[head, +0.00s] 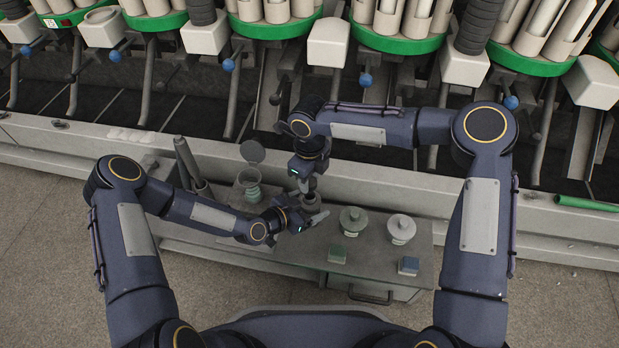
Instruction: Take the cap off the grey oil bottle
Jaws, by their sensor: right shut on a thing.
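The grey oil bottle (312,202) stands on the grey cart top, mostly hidden between my two grippers. My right gripper (307,184) points down from above onto the top of the bottle and is shut on what looks like its cap, which the fingers hide. I cannot tell whether the cap is still seated on the bottle. My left gripper (308,221) lies low and roughly level at the near side of the bottle, with a pale finger reaching right. Whether its jaws are open or touch the bottle cannot be made out.
Grey tubes (188,160) lean at left. The winder rail (480,205) runs behind.

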